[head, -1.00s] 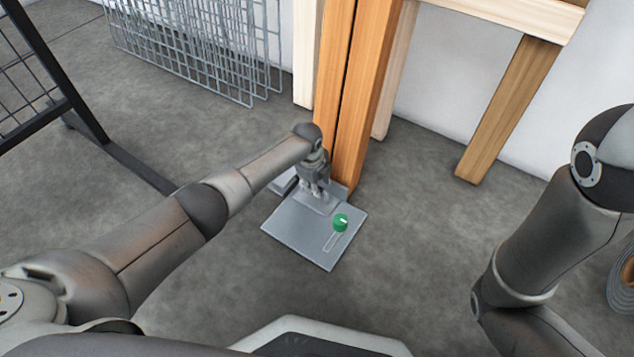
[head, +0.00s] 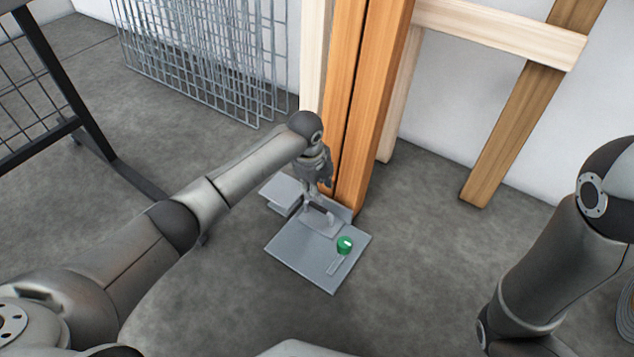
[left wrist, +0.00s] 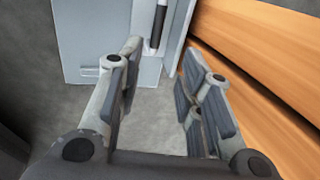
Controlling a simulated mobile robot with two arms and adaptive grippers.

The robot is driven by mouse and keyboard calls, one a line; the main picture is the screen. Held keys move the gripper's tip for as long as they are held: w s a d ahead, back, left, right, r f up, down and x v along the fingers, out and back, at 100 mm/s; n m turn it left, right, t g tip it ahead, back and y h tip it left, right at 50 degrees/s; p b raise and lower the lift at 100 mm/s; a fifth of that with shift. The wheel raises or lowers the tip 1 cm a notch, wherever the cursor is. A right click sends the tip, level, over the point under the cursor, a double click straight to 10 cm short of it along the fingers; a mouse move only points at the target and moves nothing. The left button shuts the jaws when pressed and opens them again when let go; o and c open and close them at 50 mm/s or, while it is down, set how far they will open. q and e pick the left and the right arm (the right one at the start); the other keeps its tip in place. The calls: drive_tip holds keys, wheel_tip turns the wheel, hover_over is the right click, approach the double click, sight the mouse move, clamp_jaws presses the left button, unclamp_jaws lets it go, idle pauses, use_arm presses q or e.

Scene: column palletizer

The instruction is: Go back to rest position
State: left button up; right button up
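My left gripper (head: 318,195) is above the back part of a grey metal plate (head: 300,258) on the floor, in front of the orange wooden posts. The left wrist view shows its fingers (left wrist: 160,68) spread apart with nothing between them. A green knob (head: 345,243) sits beside a short slot near the plate's right side. My right gripper is outside the views; only part of my right arm shows at the right edge.
Orange posts (head: 371,110) rise right beside the left gripper. A pale wooden frame (head: 490,30) leans at the back right. Wire mesh panels (head: 205,60) stand at the back left, and a black rack (head: 75,110) at the left. Grey floor (head: 430,260) is clear between the plate and my right arm.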

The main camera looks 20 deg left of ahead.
use_arm(q)
drive_tip(key=shift+s+r, duration=0.15)
drive_tip(key=shift+r, duration=0.45)
